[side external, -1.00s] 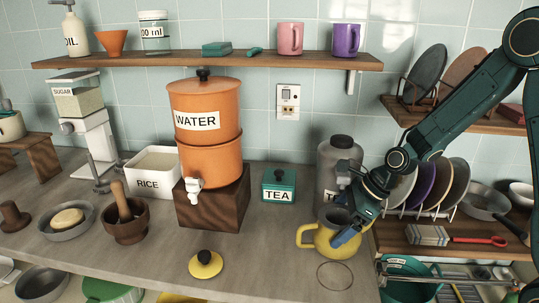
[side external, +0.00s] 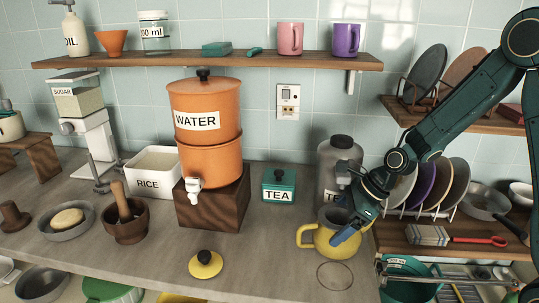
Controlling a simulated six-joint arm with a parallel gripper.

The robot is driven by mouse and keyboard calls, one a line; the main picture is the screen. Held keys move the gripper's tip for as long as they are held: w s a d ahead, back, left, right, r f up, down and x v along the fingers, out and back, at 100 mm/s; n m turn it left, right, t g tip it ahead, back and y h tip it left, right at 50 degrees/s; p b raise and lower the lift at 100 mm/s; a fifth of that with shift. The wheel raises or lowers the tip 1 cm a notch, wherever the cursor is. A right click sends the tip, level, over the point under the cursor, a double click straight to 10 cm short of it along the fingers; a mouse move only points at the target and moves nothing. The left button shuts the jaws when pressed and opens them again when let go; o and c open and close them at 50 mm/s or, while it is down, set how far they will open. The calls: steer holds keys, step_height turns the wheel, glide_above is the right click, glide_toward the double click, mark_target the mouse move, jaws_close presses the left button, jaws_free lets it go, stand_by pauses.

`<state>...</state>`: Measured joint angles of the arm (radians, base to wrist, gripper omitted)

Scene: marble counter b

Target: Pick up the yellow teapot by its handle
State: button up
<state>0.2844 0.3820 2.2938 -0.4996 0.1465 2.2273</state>
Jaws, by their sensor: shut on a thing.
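The yellow teapot (side external: 325,241) stands upright and lidless on the counter, right of centre and in front of the grey TEA urn. A yellow loop shows on its left side. Its yellow lid (side external: 205,264) with a black knob lies apart on the counter, to the left. My gripper (side external: 345,240) reaches down from the upper right, across the right front of the teapot.
A grey urn (side external: 336,166) stands close behind the teapot. A teal TEA box (side external: 279,185) and an orange WATER dispenser (side external: 207,157) are to the left. A dark ring mark (side external: 335,276) lies in front. A plate rack (side external: 436,212) is at right. The counter between lid and teapot is clear.

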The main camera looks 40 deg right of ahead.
steer(key=shift+r, duration=0.35)
steer(key=s+d, duration=1.2)
steer(key=shift+s+d, duration=0.3)
stand_by(1.3)
stand_by(0.4)
stand_by(0.5)
